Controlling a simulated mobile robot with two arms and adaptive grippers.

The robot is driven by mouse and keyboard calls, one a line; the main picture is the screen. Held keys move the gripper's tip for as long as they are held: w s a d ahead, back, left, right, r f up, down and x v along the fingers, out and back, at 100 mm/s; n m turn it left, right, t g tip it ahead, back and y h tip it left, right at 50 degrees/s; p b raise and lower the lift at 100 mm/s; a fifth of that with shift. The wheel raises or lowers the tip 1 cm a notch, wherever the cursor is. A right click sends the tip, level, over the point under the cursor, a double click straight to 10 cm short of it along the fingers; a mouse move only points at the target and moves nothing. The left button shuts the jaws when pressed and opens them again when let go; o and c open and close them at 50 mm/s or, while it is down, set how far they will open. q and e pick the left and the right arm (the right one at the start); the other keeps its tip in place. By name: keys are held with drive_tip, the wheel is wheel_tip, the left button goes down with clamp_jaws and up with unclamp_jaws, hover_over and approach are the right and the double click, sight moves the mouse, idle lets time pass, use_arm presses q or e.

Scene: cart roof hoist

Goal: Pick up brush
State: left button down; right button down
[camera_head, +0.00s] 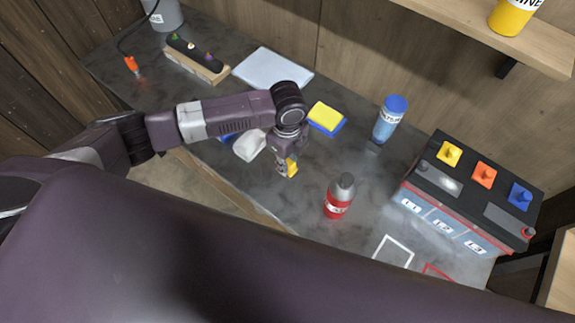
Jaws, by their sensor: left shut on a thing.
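My left gripper (287,162) points down over the grey bench, left of the red bottle. It is shut on a small yellow piece (292,169), which I take to be part of the brush. The fingers hide most of it, and I cannot tell whether it is clear of the bench. No other brush is plain to see. My right gripper is not in view.
The grey bench (330,85) holds a red bottle (340,196), a blue-capped bottle (389,119), a yellow-blue sponge (326,117), a crumpled white cloth (249,145) and a folded pale cloth (272,71). A large battery (466,190) stands at right.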

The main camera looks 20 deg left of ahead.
sight(288, 161)
use_arm(q)
wheel_tip(288, 161, up, 20)
drive_tip(key=b, duration=0.2)
idle(0.4)
drive_tip(key=c, duration=2.3)
unclamp_jaws()
drive_tip(key=shift+c, duration=0.2)
clamp_jaws()
drive_tip(key=shift+w+d, duration=0.1)
